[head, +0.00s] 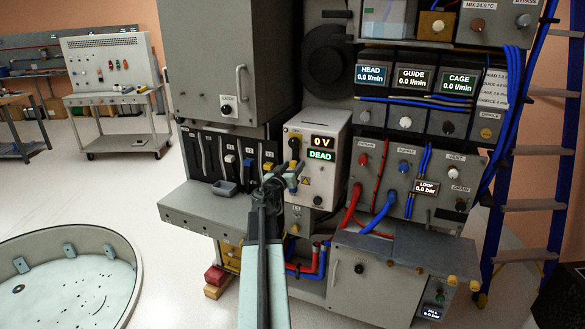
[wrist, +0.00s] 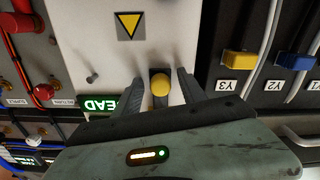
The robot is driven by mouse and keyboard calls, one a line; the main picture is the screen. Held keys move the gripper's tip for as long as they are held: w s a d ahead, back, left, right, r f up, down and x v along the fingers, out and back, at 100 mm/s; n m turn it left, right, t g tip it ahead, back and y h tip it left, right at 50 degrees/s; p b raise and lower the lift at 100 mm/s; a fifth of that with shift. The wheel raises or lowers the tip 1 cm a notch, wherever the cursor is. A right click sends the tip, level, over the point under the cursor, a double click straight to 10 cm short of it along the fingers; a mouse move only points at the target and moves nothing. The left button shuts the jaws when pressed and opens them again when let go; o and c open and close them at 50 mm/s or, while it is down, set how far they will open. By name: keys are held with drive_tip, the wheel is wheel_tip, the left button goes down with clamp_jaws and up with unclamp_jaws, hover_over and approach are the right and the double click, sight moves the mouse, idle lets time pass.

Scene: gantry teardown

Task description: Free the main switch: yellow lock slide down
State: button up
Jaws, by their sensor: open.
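The switch box (head: 330,131) is a pale cabinet with displays reading 0 V and DEAD. Its front also shows in the wrist view (wrist: 90,40), with a yellow warning triangle (wrist: 129,25). A round yellow knob (wrist: 160,86) on a dark mount, apparently the lock slide, stands out from this front. My gripper (wrist: 159,88) is open, with one dark finger on each side of the knob and small gaps visible. In the head view my gripper (head: 284,176) is at the box's left front, covering part of it.
Slots with coloured handles (head: 229,159) lie left of the box; a yellow block (wrist: 239,63) marked Y3 is near my fingers. Red and blue hoses (head: 352,205) hang at the right. A grey ledge (head: 205,212) juts out at the lower left.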

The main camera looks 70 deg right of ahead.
clamp_jaws()
idle(1.4)
